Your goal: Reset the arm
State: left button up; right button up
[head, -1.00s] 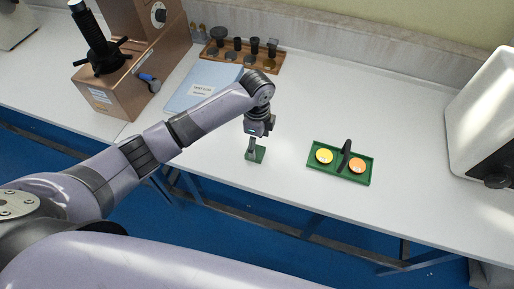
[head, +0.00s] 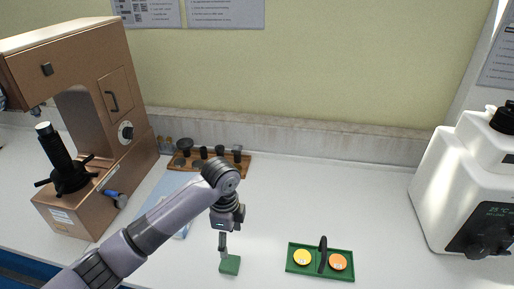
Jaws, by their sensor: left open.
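My left arm comes in from the lower left, and its gripper (head: 223,246) points down over the bench. The gripper is open, just above a small green block (head: 230,265) on the white bench top; I cannot tell whether its fingers touch the block. My right gripper is not in view.
A green tray (head: 298,272) with a yellow disc (head: 302,257), an orange disc (head: 338,262) and a dark upright handle (head: 323,254) lies to the right. A copper-coloured tester (head: 88,120) stands left, a white machine (head: 455,185) right. A wooden rack (head: 232,172) with dark parts is behind.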

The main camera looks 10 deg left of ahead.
pick_arm(q)
jog(key=s+d+f+n+t+h, duration=0.3)
jog(key=s+f+n, duration=0.4)
jog(key=s, duration=0.6)
jog(key=s+a+n+y, duration=0.3)
jog(key=s+a+n, duration=0.7)
jog(key=s, duration=0.2)
notch_tip(320, 180, down, 26)
jog(key=s+r, duration=0.1)
jog(key=s, duration=0.1)
jog(key=s+a+f+m+g, duration=0.1)
jog(key=s+a+f, duration=0.1)
jog(key=s+f, duration=1.3)
jog(key=shift+s+f+g, duration=0.15)
jog(key=shift+f+g, duration=0.25)
jog(key=shift+f, duration=0.25)
